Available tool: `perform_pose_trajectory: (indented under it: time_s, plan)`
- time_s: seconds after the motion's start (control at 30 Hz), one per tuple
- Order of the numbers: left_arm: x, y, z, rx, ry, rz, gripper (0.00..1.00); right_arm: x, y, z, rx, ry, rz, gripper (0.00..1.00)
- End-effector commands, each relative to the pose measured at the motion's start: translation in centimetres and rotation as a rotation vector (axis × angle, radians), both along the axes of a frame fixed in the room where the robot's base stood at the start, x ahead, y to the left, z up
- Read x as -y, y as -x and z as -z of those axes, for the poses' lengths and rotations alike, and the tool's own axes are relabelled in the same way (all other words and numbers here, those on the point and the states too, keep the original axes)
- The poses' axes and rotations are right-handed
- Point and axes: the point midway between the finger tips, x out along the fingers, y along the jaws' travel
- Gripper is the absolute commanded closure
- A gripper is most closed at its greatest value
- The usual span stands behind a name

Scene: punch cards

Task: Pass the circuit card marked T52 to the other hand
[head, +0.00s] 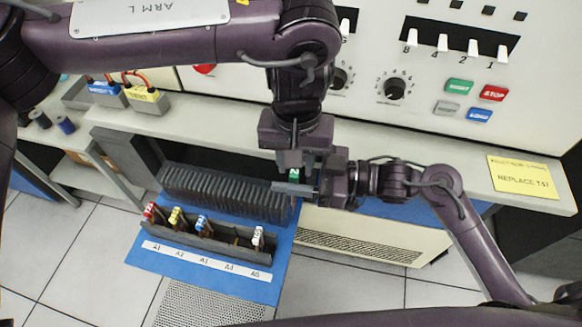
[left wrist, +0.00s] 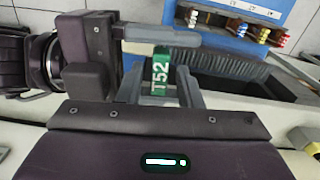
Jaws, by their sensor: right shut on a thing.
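The T52 circuit card (left wrist: 162,78) has a green label with white lettering and shows in the left wrist view between my two grippers. In the head view only a small green part of the card (head: 295,173) shows; the rest is hidden by the grippers. My right gripper (head: 296,188) comes in from the right and is shut on the card; its grey fingers (left wrist: 162,36) cross the label's upper end in the left wrist view. My left gripper (head: 295,165) points down from above, its fingers on either side of the label. I cannot tell whether they press on it.
A dark slotted rack (head: 225,192) stands close left of the grippers. A tray (head: 205,238) with several colour-tagged cards sits on a blue mat (head: 185,268) marked A1 to A5. The console counter (head: 420,155) lies behind, with a yellow note (head: 524,184).

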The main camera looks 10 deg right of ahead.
Motion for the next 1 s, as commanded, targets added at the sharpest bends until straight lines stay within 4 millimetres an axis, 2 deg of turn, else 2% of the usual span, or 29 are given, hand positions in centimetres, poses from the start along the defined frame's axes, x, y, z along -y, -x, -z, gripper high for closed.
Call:
perform_pose_trajectory:
  time_s: [0.3, 0.43, 0.57, 0.8, 1.0]
  plan:
    - [0.0, 0.0, 0.0, 0.000, 0.000, 0.000, 0.59, 0.0, 0.0, 0.0, 0.000, 0.000, 0.000, 0.65]
    - [0.0, -0.1, -0.9, 0.004, 0.000, 0.000, 0.59, 0.0, 0.0, 0.0, 0.000, 0.000, 0.000, 0.65]
    - [0.0, -0.1, -3.0, 0.007, 0.000, 0.000, 0.59, 0.0, 0.0, 0.0, 0.000, 0.000, 0.000, 0.65]
    - [0.0, -0.1, -8.2, 0.008, -0.001, 0.000, 0.59, 0.0, 0.0, 0.0, 0.000, 0.000, 0.000, 0.65]
    - [0.0, -0.1, -11.1, 0.004, -0.002, 0.000, 0.59, 0.0, 0.0, 0.0, 0.000, 0.000, 0.000, 0.65]
